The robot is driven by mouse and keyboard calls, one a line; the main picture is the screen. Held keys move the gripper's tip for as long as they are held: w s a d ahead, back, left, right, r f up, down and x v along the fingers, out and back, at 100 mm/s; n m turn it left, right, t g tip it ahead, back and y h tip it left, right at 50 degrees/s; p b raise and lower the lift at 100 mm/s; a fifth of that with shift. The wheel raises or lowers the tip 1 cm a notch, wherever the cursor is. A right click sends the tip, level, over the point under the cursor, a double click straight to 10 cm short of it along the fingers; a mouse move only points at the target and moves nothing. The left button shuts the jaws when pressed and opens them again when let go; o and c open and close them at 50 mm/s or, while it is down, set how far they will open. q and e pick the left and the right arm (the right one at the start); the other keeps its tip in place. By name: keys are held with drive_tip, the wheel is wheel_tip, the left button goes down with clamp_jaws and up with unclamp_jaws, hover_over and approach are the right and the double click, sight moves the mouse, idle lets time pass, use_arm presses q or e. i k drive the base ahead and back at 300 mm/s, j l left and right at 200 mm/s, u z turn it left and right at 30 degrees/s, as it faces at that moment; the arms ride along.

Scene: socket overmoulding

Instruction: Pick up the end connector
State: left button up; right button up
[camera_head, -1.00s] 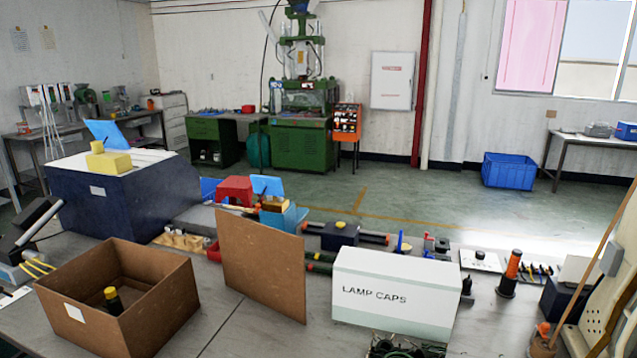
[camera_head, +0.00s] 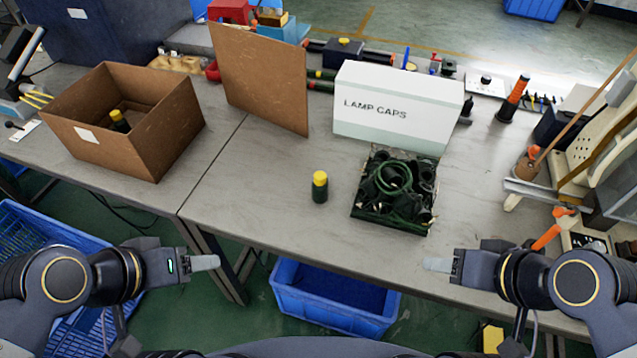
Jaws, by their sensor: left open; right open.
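A small dark green cylinder with a yellow top, which looks like an end connector (camera_head: 320,187), stands upright on the grey table near its front edge. A similar yellow-topped piece (camera_head: 120,121) is inside the open cardboard box at the left. A black tray (camera_head: 393,229) of dark green rings and cable parts lies right of the standing connector. My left gripper (camera_head: 205,262) is open and empty in front of the table, lower left of the connector. My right gripper (camera_head: 440,264) is open and empty at the table's front edge, below the tray. Neither touches anything.
The cardboard box (camera_head: 165,140) stands at left. An upright brown board (camera_head: 258,80) and a white LAMP CAPS box (camera_head: 398,105) stand behind the connector. A beige machine (camera_head: 590,150) is at right. Blue crates (camera_head: 335,300) sit below the table. The table around the connector is clear.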

sight(320, 192)
drive_tip(key=i+j, duration=0.1)
drive_tip(key=j, duration=0.25)
drive_tip(key=i+j, duration=0.15)
drive_tip(key=j, duration=0.2)
drive_tip(key=i+j+z, duration=0.1)
drive_tip(key=j, duration=0.25)
drive_tip(key=i+j, duration=0.15)
drive_tip(key=j, duration=0.2)
